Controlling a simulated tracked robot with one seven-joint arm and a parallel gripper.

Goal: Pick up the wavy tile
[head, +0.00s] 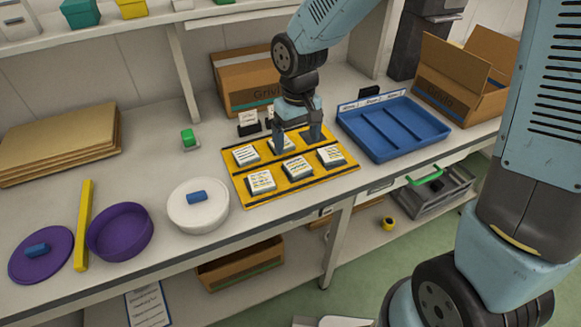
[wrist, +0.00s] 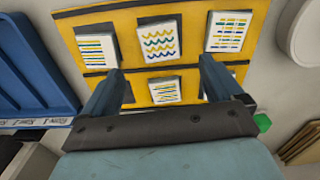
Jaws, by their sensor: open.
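The wavy tile (wrist: 160,41) is a pale square with blue and yellow wavy lines, at the top middle of the wrist view. It lies on the yellow board (head: 246,198). By position it matches the front middle tile (head: 297,168) in the head view, where its pattern is too small to read. My gripper (head: 297,142) is open, fingers pointing down over the back row of the board. In the wrist view my gripper (wrist: 162,72) has its fingers apart, around the view of another tile (wrist: 165,91) below the wavy one. The gap holds nothing gripped.
A striped tile (wrist: 97,49) and a dashed-line tile (wrist: 229,32) flank the wavy tile closely. A blue divided tray (head: 424,148) stands right of the board. A white round container (head: 198,212) is to its left. Small card holders (head: 248,121) and a cardboard box (head: 246,83) stand behind.

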